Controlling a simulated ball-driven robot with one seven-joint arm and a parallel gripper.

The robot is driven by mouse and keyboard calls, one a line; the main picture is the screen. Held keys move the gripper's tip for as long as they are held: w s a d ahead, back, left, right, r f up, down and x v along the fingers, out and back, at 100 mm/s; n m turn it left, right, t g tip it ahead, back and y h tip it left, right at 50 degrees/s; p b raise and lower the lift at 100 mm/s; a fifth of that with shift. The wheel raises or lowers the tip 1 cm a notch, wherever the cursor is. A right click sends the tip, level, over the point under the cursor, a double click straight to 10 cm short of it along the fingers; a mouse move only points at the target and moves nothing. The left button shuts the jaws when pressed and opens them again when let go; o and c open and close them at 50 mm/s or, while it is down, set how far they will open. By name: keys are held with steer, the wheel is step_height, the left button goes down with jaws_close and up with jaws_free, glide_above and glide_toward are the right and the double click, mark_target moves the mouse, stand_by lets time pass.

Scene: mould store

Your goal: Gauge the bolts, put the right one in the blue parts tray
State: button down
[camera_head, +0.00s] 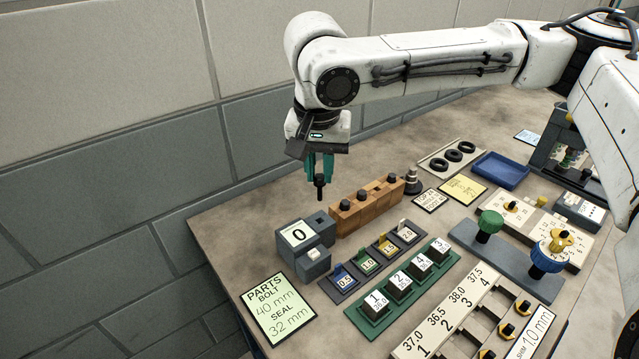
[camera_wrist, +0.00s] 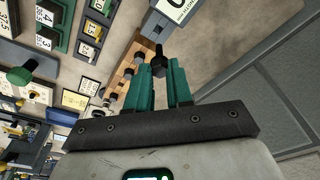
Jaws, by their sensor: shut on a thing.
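My gripper (camera_head: 320,172) is shut on a dark bolt (camera_head: 320,189), which hangs upright with its shank down. The bolt also shows between the teal fingertips in the wrist view (camera_wrist: 159,62). It is above and just behind the grey gauge (camera_head: 291,254), whose display reads 0 and which has a dark socket block at its right. A wooden rack (camera_head: 353,222) stands to the right, with three dark bolts and one empty-looking hole. The blue parts tray (camera_head: 482,172) lies farther right and looks empty. A green card (camera_head: 278,311) reads bolt 40 mm, seal 32 mm.
Numbered blocks sit in a green tray (camera_head: 372,339), beside a dark tray of coloured gauges marked 0.5 to 2.0. A rack of black rings (camera_head: 431,161), a yellow note (camera_head: 462,189) and a green-and-blue-knobbed fixture stand to the right. A wall is close behind the table.

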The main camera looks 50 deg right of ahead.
mark_target(320, 177)
step_height(320, 177, up, 8)
steer(key=p, duration=0.6)
steer(key=shift+p, duration=0.4)
stand_by(0.5)
